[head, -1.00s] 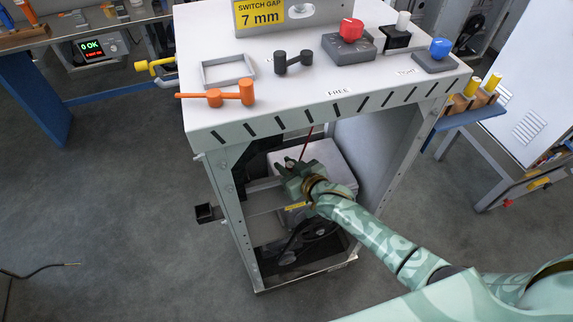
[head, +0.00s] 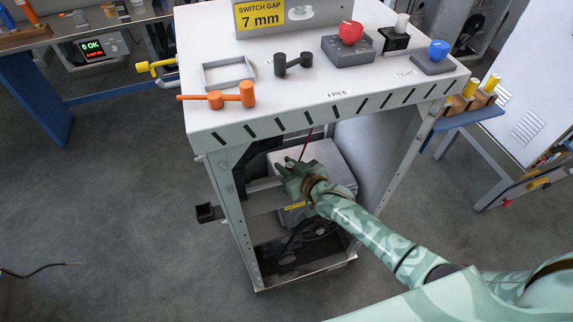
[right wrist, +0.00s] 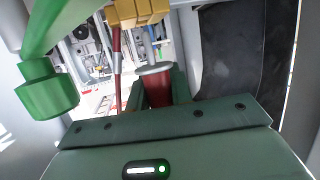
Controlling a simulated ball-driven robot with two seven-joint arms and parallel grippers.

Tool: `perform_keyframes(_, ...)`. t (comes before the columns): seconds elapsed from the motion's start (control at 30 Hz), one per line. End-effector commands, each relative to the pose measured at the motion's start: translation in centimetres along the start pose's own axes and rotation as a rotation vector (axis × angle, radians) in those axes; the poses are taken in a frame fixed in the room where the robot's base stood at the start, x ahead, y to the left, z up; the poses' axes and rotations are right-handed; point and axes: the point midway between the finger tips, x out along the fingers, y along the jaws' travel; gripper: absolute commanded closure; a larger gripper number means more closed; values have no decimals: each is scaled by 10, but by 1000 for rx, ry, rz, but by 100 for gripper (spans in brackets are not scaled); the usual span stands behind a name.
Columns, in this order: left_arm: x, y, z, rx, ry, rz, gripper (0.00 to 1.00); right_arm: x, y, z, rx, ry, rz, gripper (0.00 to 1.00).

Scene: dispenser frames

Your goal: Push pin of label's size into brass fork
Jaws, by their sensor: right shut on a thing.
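The yellow label (head: 261,14) on top of the dispenser frame reads "SWITCH GAP 7 mm". My right gripper (head: 290,165) is inside the frame, below its top plate. In the right wrist view, my right gripper (right wrist: 157,95) is shut on a dark red cylinder (right wrist: 157,90) with a pale round end. I cannot tell the cylinder's size. Brass-coloured blocks (right wrist: 138,12), likely the brass fork, show just beyond it at the top edge. A thin red rod (right wrist: 117,62) runs down from them, left of the held cylinder. The cylinder looks apart from the brass. My left gripper is out of view.
A green knobbed part (right wrist: 47,92) hangs close on the left in the wrist view. A grey box (head: 318,160) stands inside the frame.

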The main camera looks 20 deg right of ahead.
Motion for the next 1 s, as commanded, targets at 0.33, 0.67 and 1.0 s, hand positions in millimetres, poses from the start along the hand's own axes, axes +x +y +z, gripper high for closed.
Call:
perform_keyframes(0.33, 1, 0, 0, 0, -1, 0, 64, 1, 0, 2, 0, 1, 0, 100)
perform_keyframes(0.67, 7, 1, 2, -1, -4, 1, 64, 3, 0, 9, 1, 1, 0, 100)
perform_keyframes(1.0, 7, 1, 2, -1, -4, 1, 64, 3, 0, 10, 0, 1, 0, 53)
